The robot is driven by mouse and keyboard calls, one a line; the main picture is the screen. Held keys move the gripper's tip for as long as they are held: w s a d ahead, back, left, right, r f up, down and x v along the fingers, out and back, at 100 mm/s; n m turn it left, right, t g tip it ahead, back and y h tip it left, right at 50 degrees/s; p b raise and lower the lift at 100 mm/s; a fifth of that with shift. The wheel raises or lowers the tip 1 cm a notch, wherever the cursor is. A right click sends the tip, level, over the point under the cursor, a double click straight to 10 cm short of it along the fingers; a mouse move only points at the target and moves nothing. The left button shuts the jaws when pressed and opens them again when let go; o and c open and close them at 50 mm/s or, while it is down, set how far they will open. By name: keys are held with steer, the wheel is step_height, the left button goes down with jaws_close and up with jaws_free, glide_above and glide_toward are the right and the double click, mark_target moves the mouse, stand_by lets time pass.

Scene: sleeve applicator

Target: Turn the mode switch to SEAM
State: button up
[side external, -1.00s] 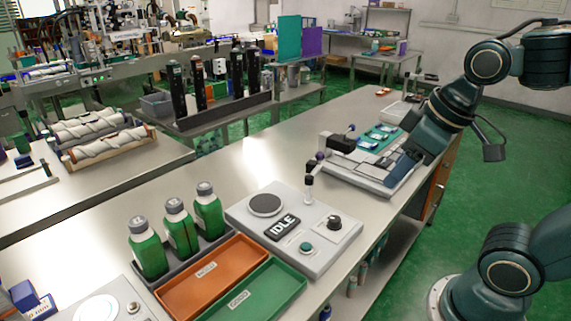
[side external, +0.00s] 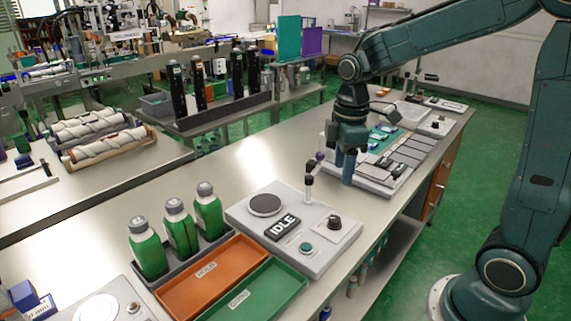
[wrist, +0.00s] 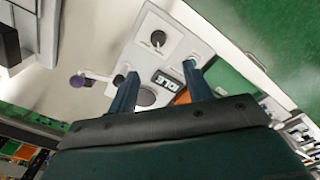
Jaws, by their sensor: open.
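The mode switch appears to be a black knob (side external: 334,222) on the right part of a grey control box (side external: 317,268). The knob also shows in the wrist view (wrist: 158,38), with small marks around it too small to read. The box's display (side external: 283,227) reads IDLE. My gripper (side external: 345,170) points down, open and empty, behind the control box near the keypad station. It is apart from the knob. In the wrist view, the two fingers of my gripper (wrist: 161,69) are spread, with the knob ahead of and above them in the picture.
A green button (side external: 306,248) and a round dark disc (side external: 265,205) sit on the same box. An upright lever (side external: 309,186) stands at its back edge, near my gripper. Orange (side external: 212,275) and green (side external: 262,294) trays and several green bottles (side external: 178,229) stand nearer the camera.

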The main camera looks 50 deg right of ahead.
mark_target(335, 218)
steer(key=shift+w+d+f+n, duration=0.2)
steer(key=shift+w+f+n, duration=0.1)
steer(key=shift+w+f, duration=0.15)
steer(key=shift+f, duration=6.85)
steer(key=c, duration=1)
steer(key=shift+o, duration=0.2)
